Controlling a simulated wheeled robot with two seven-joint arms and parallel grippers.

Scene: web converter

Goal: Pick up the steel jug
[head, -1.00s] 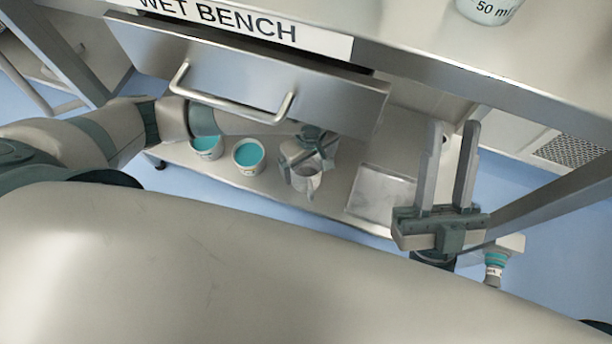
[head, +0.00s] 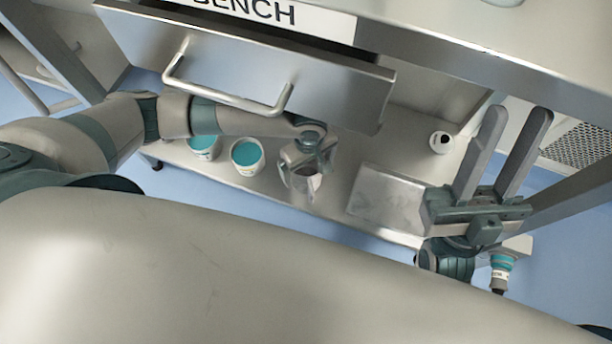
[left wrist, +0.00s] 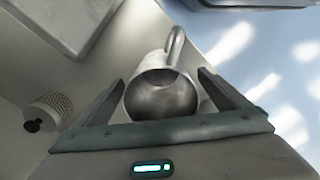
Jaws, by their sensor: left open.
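The steel jug (head: 305,188) stands on the low steel shelf below the drawer, partly hidden by my left gripper in the head view. In the left wrist view the jug (left wrist: 160,98) shows its round shiny body, open rim and a curved handle at the top. My left gripper (head: 309,165) is open, with its fingers apart on either side of the jug in the wrist picture. I cannot tell whether they touch it. My right gripper (head: 516,114) is open and empty, raised at the right, away from the jug.
Two white tubs with teal tops (head: 203,146) (head: 247,155) stand left of the jug. A flat steel tray (head: 385,193) lies to its right. A small white item with a dark end (head: 440,142) is farther back. The drawer with a bar handle (head: 225,100) hangs over the shelf.

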